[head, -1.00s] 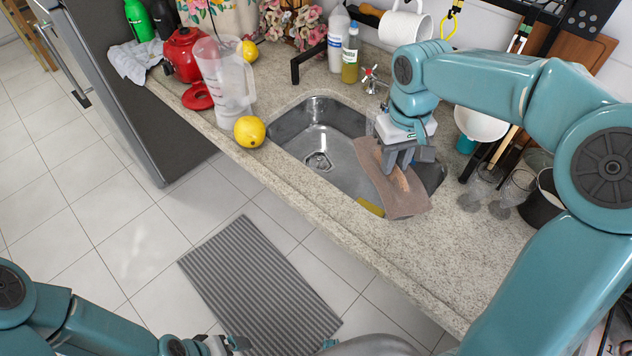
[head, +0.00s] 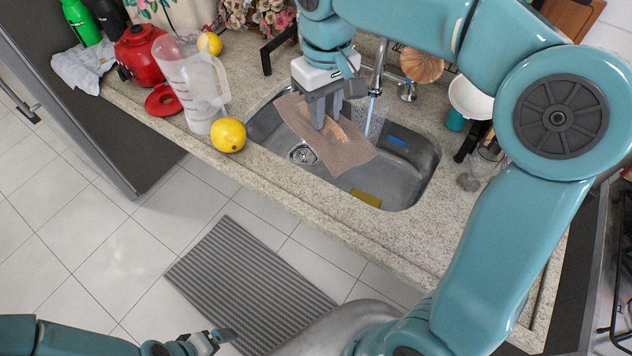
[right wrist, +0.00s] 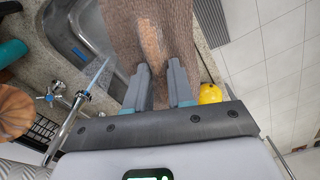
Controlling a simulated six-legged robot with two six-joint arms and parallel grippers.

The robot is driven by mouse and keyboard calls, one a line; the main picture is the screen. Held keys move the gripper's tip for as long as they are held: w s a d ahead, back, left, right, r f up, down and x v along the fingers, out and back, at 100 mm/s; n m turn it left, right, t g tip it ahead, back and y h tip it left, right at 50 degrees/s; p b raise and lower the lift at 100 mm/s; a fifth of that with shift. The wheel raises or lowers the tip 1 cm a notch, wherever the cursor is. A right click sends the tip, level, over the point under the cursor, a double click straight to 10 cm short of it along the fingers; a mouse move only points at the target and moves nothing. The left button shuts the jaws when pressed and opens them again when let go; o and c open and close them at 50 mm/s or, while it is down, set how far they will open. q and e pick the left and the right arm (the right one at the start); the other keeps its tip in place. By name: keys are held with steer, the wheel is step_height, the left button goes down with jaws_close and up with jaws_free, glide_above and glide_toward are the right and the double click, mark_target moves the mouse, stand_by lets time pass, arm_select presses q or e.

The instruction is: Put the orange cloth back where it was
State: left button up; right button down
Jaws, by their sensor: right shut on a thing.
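The cloth (head: 345,152), a brownish, faded orange sheet, hangs from my right gripper (head: 326,118) above the sink (head: 412,178). My right gripper is shut on a ridge in the middle of the cloth, and the cloth spreads flat and tilted around the fingers. In the right wrist view the cloth (right wrist: 120,25) stretches out beyond both fingers (right wrist: 160,75). My left gripper (head: 215,340) is low at the bottom of the head view, over the floor and away from the counter. Its fingers are too small to read.
A pale blue stream (head: 370,115) falls from the tap (head: 379,68) beside the cloth. A yellow sponge (head: 366,198) and a blue item (head: 397,140) are in the sink. A clear jug (head: 200,95) and lemon (head: 228,135) stand left. The front counter strip (head: 310,212) is clear.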

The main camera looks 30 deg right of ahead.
step_height(320, 180, down, 19)
steer(key=shift+s+a+r, duration=0.1)
steer(key=shift+s+a, duration=0.05)
steer(key=shift+f, duration=0.45)
